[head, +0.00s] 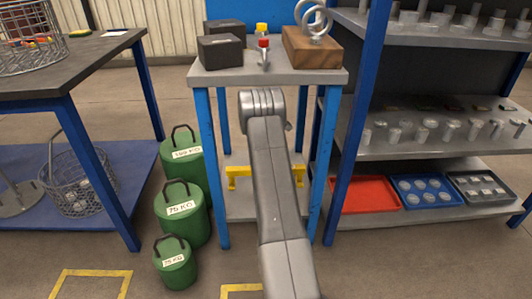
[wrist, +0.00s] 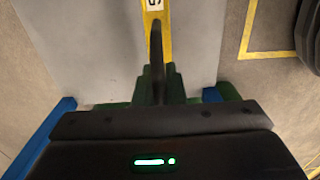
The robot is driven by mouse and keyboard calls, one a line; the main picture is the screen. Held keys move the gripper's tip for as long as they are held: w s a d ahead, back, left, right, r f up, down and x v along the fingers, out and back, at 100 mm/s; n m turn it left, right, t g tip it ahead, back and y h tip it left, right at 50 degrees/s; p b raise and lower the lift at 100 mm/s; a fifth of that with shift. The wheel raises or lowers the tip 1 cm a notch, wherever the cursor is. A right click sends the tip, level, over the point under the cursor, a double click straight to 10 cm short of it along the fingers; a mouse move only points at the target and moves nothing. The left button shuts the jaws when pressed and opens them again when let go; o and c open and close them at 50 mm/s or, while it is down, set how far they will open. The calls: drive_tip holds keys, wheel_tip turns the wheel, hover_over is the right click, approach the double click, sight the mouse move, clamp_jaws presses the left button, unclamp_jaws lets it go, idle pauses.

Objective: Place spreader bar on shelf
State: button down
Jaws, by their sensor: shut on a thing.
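The yellow spreader bar (head: 238,172) spans the lower shelf of the small blue-legged stand in the head view. Its two ends show on either side of my arm, which hides its middle. In the wrist view the yellow bar (wrist: 155,20) runs up the picture, with a white label on it. My gripper (wrist: 158,88) is shut on the bar, with a dark upright piece between its green fingers. The grey lower shelf (head: 240,208) also shows below the bar in the wrist view (wrist: 100,50). I cannot tell whether the bar touches the shelf.
Blue stand legs (head: 203,150) flank the lower shelf. Green weights (head: 181,212) stand on the floor to the left. The stand's top (head: 225,75) carries dark blocks and a wooden block (head: 313,50) with rings. A loaded rack (head: 440,145) stands close on the right.

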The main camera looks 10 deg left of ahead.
drive_tip(key=shift+f+b, duration=1.05)
drive_tip(key=shift+f, duration=1.35)
drive_tip(key=shift+r, duration=0.1)
drive_tip(key=c, duration=1.9)
unclamp_jaws()
drive_tip(key=shift+f, duration=0.3)
drive_tip(key=shift+c, duration=0.2)
drive_tip(key=o, duration=0.4)
drive_tip(key=shift+r, duration=0.1)
drive_tip(key=shift+o, duration=0.2)
wheel_tip(320, 180, up, 7)
drive_tip(key=p, duration=0.3)
drive_tip(key=shift+r, duration=0.35)
